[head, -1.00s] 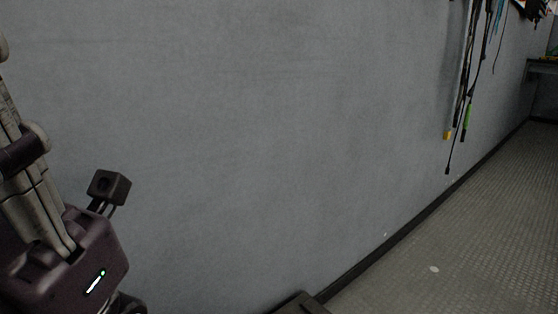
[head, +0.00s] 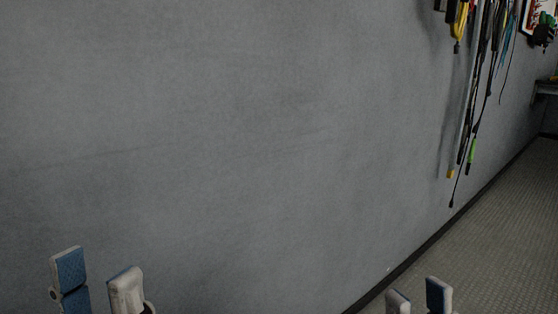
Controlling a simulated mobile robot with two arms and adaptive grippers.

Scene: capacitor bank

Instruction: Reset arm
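My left gripper (head: 97,276) shows at the bottom left of the head view. Its two blue-and-grey fingers point up with a clear gap between them, so it is open and empty. My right gripper (head: 418,295) shows at the bottom right of centre. Only its two fingertips are in view; they stand apart with nothing between them. The rest of both grippers and arms is below the picture edge.
A plain grey wall (head: 230,130) fills most of the view. Several cables (head: 475,110) hang on it at the upper right. Grey floor (head: 480,235) runs along the wall's dark skirting at the right. A shelf or bench (head: 547,88) shows at the far right.

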